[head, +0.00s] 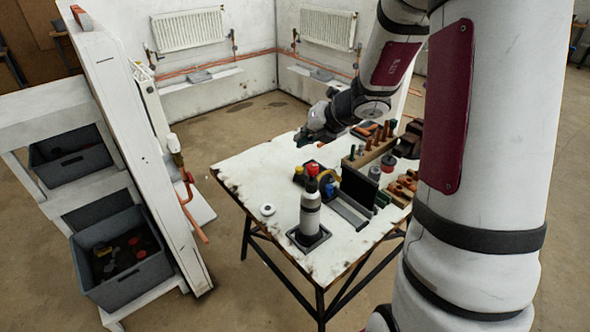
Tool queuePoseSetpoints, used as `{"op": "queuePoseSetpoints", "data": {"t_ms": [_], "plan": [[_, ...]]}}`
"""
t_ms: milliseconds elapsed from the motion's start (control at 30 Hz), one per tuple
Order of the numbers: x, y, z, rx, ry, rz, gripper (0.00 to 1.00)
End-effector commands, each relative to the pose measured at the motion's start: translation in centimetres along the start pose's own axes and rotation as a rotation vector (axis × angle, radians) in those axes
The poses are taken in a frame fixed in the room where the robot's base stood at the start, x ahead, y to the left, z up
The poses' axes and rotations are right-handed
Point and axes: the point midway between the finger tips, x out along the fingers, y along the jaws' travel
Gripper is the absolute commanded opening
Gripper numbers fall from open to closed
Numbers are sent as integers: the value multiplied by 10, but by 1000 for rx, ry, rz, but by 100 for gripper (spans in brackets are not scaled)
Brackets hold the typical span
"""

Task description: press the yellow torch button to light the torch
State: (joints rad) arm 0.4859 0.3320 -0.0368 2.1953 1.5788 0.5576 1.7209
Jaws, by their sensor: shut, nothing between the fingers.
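A grey-white bottle with a dark top, which looks like the torch (310,214), stands upright in a dark square holder on the white worktable (245,170). Small yellow, red and blue parts show just behind its top. I cannot tell which yellow part is the torch button, and no flame is visible. My gripper (303,141) is shut and empty, above the far part of the table, behind the torch and apart from it. Its fingertips are small and dark in this view.
A wooden rack (370,152) with upright tools stands at the table's back right. A dark open case (358,190) is right of the torch. A white roll (267,210) lies left of it. A white shelf with grey bins (120,275) stands left.

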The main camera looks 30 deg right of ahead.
Motion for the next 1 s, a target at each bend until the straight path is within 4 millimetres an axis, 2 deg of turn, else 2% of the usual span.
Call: {"op": "queuePoseSetpoints", "data": {"t_ms": [33,400,1000], "plan": [[9,-4,-1,1,-1,-1,0],[33,-23,-21,1,-1,-1,0],[37,-27,-27,-1,-1,0,0]]}}
